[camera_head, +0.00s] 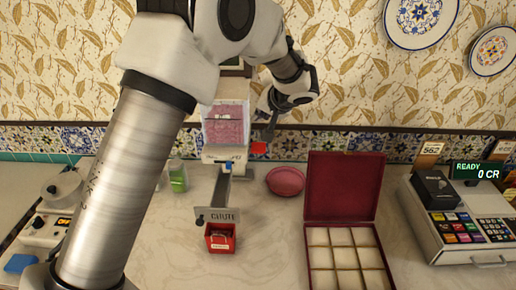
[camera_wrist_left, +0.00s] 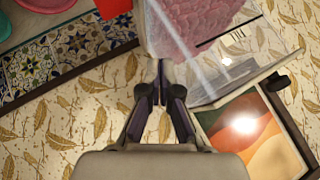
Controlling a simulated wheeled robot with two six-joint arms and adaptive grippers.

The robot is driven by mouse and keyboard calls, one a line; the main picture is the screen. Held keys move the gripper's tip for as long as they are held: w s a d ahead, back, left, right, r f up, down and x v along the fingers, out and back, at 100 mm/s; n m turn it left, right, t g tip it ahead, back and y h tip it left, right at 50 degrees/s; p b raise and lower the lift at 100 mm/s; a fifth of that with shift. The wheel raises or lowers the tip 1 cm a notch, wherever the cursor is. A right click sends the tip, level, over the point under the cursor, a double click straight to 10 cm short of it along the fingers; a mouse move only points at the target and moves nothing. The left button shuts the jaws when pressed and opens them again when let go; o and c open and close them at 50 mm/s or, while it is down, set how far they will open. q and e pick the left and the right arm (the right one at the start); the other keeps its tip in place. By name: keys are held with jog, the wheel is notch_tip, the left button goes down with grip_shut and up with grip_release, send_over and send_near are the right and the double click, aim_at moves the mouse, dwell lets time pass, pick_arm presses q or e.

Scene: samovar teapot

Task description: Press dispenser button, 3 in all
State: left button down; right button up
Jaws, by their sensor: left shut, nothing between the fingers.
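The dispenser stands at the back of the counter, with a clear hopper (camera_head: 224,125) of pink contents, a white body and a chute (camera_head: 218,214) toward the front. The hopper also shows in the left wrist view (camera_wrist_left: 195,25). A red button-like piece (camera_head: 258,148) sits at its right side; a red patch also shows in the left wrist view (camera_wrist_left: 113,8). A small blue piece (camera_head: 228,165) is on the front. My left gripper (camera_head: 270,132) is shut and empty, close above the red piece beside the hopper; contact is unclear. It points at the hopper's side in the wrist view (camera_wrist_left: 161,78).
A red box (camera_head: 220,238) sits under the chute. A pink bowl (camera_head: 285,181) and an open maroon box with compartments (camera_head: 342,187) are to the right. A cash register (camera_head: 465,222) is far right, a green jar (camera_head: 177,176) left. A framed picture (camera_wrist_left: 245,130) is near the gripper.

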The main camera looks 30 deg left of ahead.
pick_arm(q)
jog(key=b, duration=0.1)
send_over(259, 147)
jog(key=f, duration=0.4)
jog(key=shift+d+f, duration=0.2)
jog(key=shift+f, duration=0.1)
notch_tip(259, 147, down, 2)
jog(key=b, duration=0.2)
jog(key=shift+f+b, duration=0.1)
jog(key=shift+b, duration=0.25)
jog(key=shift+f+b, duration=0.15)
jog(key=shift+b, duration=0.15)
jog(key=shift+f+b, duration=0.35)
jog(key=shift+b, duration=0.4)
jog(key=shift+s+f+b, duration=0.1)
jog(key=shift+f+b, duration=1.25)
jog(key=shift+b, duration=0.45)
dwell(1.2)
jog(key=shift+r, duration=0.1)
jog(key=shift+r+p, duration=0.65)
jog(key=shift+r, duration=1)
